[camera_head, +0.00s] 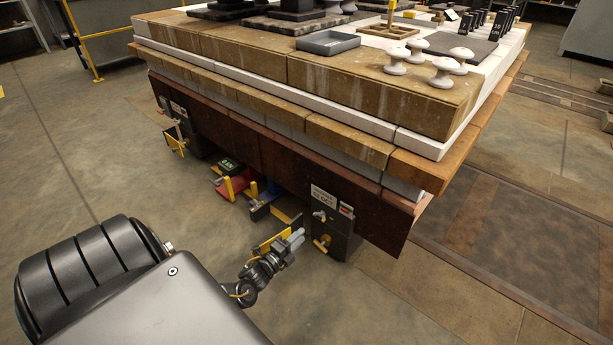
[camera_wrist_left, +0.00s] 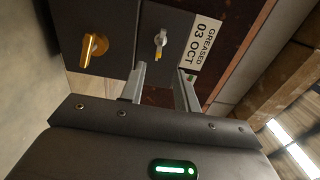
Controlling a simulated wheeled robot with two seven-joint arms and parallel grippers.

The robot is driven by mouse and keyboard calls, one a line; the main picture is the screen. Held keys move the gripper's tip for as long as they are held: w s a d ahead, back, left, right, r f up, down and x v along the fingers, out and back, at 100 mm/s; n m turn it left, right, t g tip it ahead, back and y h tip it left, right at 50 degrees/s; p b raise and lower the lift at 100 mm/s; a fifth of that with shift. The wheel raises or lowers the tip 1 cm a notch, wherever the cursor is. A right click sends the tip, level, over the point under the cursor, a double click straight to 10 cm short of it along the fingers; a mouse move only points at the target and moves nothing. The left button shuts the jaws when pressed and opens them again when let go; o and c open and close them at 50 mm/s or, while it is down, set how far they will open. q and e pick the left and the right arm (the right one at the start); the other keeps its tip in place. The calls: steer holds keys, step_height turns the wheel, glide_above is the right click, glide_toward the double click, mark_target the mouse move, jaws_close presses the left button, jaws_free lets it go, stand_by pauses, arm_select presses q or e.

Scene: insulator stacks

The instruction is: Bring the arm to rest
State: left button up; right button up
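My left gripper (camera_head: 293,240) hangs low in front of the brick table's rusty skirt, just left of a dark control box (camera_head: 343,232). In the left wrist view its two fingers (camera_wrist_left: 161,72) stand apart with nothing between them. Beyond the tips is the box face, with a small metal switch (camera_wrist_left: 160,40), a brass knob (camera_wrist_left: 94,46) and a label reading "GREASED 03 OCT" (camera_wrist_left: 203,42). The fingers look apart from the switch, though the exact gap is hard to tell. My right gripper is in neither view.
The brick-edged table (camera_head: 370,85) overhangs the box. On it are a grey tray (camera_head: 328,42) and several white insulators (camera_head: 441,72). A red case (camera_head: 236,184) and other gear lie under the skirt. The concrete floor at left (camera_head: 70,150) is clear.

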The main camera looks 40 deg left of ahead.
arm_select(q)
steer(key=shift+s, duration=0.5)
